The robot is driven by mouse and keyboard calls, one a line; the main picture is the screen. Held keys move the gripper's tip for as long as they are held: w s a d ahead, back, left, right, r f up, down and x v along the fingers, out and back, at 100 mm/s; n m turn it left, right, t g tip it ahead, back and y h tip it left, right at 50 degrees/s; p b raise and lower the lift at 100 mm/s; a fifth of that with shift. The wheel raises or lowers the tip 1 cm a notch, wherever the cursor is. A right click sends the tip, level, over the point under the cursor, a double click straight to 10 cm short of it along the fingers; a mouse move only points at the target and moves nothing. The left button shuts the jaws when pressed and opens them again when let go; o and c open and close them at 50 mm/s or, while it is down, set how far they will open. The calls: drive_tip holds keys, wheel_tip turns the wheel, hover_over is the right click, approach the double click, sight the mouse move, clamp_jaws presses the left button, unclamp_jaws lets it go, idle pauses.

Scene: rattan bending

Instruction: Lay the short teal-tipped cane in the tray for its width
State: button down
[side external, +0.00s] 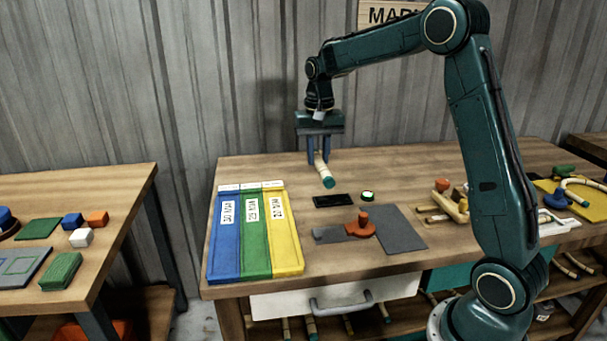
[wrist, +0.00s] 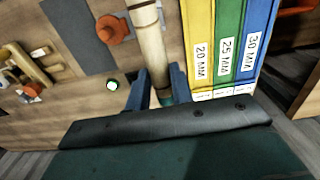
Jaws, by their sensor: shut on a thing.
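My gripper (side external: 318,158) is shut on a short pale cane (side external: 322,170) and holds it in the air above the back of the bench. The cane's teal tip (side external: 328,182) points toward the side camera and slightly down. In the wrist view the cane (wrist: 150,45) runs up from between the fingers. The trays lie left of my gripper in the side view: a blue one (side external: 223,262) marked 30 MM, a green one (side external: 256,262) marked 25 MM and a yellow one (side external: 287,262) marked 20 MM. No cane shows in their visible parts.
A black flat plate (side external: 333,200) and a green-lit button (side external: 368,196) lie below the cane. An orange-knobbed tool (side external: 362,225) and a grey mat (side external: 400,228) are nearer the front. A side table (side external: 80,190) holds coloured blocks.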

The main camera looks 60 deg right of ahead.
drive_tip(key=w+a+f, duration=0.4)
drive_tip(key=a+f, duration=0.1)
drive_tip(key=a, duration=0.2)
drive_tip(key=w+a+f, duration=0.5)
drive_tip(key=a, duration=0.2)
drive_tip(key=shift+w+a+f, duration=0.3)
drive_tip(key=shift+a, duration=0.1)
drive_tip(key=shift+f, duration=0.15)
drive_tip(key=shift+f, duration=2.9)
drive_tip(key=c, duration=1.1)
unclamp_jaws()
drive_tip(key=shift+c, duration=0.2)
drive_tip(key=shift+r, duration=0.1)
